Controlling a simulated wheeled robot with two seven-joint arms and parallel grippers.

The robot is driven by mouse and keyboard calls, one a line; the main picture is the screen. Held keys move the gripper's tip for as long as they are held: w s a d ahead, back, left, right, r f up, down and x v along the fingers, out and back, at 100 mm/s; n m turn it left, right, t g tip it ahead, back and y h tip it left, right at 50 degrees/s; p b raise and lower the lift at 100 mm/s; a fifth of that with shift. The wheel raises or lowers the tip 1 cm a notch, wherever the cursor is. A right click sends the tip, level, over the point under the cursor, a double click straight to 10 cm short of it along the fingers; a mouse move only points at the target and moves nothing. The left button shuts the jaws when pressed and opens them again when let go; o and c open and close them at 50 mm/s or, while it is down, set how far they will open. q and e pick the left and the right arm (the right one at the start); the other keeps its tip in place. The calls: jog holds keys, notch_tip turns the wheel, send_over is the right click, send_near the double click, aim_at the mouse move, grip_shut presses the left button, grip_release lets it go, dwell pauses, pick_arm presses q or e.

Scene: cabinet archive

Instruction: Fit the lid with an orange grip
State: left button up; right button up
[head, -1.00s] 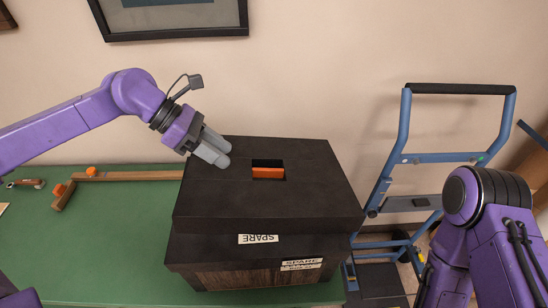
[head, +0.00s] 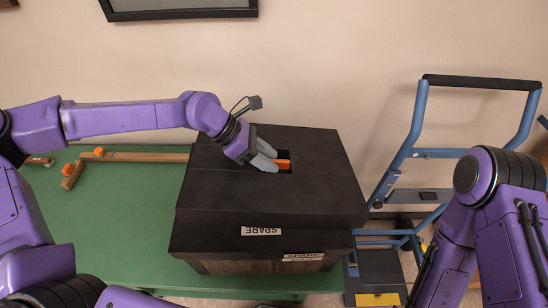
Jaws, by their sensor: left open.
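The black lid (head: 310,200) with an orange grip (head: 284,164) set in a recess lies on top of a dark box (head: 222,267) on the green table. The lid carries a label reading SPARE upside down. My left gripper (head: 272,160) is open at the left end of the recess, its fingers at the orange grip and hiding part of it. I cannot tell whether they touch it. My right arm shows at the right, but its gripper is out of view.
A blue hand truck (head: 407,142) with a black handle stands on the floor right of the table. A wooden piece with orange clamps (head: 140,157) lies on the green table (head: 120,220) at the left. The table's middle left is clear.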

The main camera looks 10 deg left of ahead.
pick_arm(q)
jog(key=shift+a, duration=0.15)
grip_shut()
jog(key=shift+r, duration=0.1)
notch_tip(320, 180, up, 2)
jog(key=b, duration=0.2)
jog(key=shift+w+b, duration=0.1)
jog(key=shift+b, duration=0.25)
jog(key=s+r, duration=0.1)
jog(key=r, duration=0.1)
jog(key=s+a+r+b, duration=0.1)
jog(key=s+r, duration=0.2)
jog(key=r, duration=0.1)
jog(key=shift+s+a+b, duration=0.15)
jog(key=shift+a+b, duration=0.2)
jog(key=shift+b, duration=0.05)
jog(key=s+a+r+b, duration=0.2)
jog(key=s+a+r, duration=0.1)
jog(key=s, duration=0.6)
jog(key=shift+a+r+b, duration=0.3)
jog(key=shift+r+b, duration=0.1)
jog(key=shift+r, duration=0.5)
